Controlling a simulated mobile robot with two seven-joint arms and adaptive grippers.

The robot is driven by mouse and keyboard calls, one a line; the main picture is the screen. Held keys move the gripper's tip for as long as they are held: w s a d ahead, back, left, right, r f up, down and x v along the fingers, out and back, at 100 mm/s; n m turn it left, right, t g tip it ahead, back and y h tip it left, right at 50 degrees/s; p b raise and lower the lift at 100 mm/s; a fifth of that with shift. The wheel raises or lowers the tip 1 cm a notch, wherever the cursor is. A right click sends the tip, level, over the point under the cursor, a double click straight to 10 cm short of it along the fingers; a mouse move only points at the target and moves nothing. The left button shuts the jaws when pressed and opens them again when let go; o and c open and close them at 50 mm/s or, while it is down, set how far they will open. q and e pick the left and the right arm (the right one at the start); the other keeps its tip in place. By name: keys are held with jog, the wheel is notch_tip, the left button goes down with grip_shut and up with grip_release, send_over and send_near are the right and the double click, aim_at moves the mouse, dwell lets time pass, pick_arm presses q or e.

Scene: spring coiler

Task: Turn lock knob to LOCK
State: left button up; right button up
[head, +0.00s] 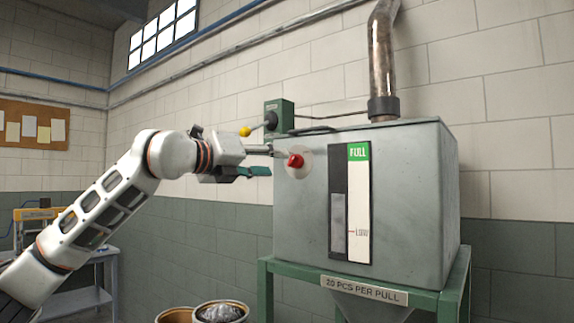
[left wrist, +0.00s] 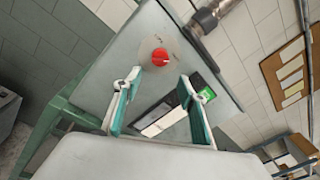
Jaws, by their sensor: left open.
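The red lock knob (head: 296,160) sits on a pale round plate on the front of the grey hopper (head: 300,215), near its upper left. In the left wrist view the knob (left wrist: 160,57) shows a light line across its face; the marks around it are too small to read. My left gripper (head: 271,161) is open and empty, just left of the knob in the head view. In the left wrist view its teal-padded fingers (left wrist: 157,86) are spread, with the knob beyond the tips and between their lines. I see no contact. My right gripper is not in view.
A green box with a yellow-ended lever (head: 245,132) is close above my left gripper. A level gauge (head: 358,200) is right of the knob. A green stand (head: 265,290) carries the hopper; round tubs (head: 222,311) stand below. A pipe (head: 382,60) rises from the top.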

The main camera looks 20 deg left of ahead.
aim_at(291, 161)
pick_arm(q)
jog(key=p+x, duration=0.1)
jog(key=x, duration=0.1)
jog(key=p+x, duration=0.1)
jog(key=x, duration=0.4)
jog(key=shift+w+a+r+p, duration=0.25)
jog(key=shift+w+r+p, duration=0.1)
jog(key=shift+r+p, duration=0.05)
jog(key=c, duration=1.1)
